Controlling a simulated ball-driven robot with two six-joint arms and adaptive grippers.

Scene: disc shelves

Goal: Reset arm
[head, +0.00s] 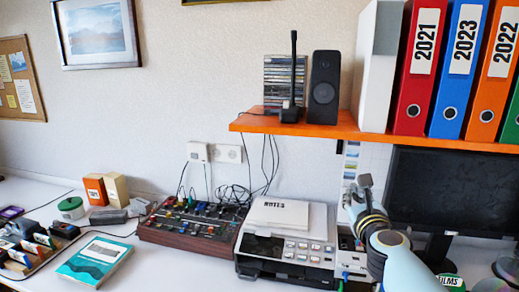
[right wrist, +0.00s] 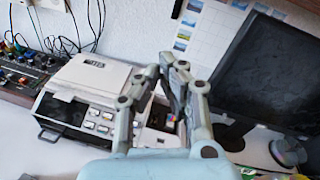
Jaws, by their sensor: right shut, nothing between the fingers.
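My right gripper (head: 362,183) is raised over the desk in the head view, between the white printer-like machine (head: 285,245) and the dark monitor (head: 455,192). The arm comes up from the bottom right. In the right wrist view the gripper (right wrist: 172,62) has its fingertips together with nothing between them. It is shut and empty, and touches nothing that I can make out. My left gripper is not in view.
An orange shelf (head: 300,128) with binders, a speaker (head: 324,85) and stacked cases hangs above the desk. A mixer (head: 193,228) and a teal book (head: 95,262) lie to the left. Free room is above the desk, below the shelf.

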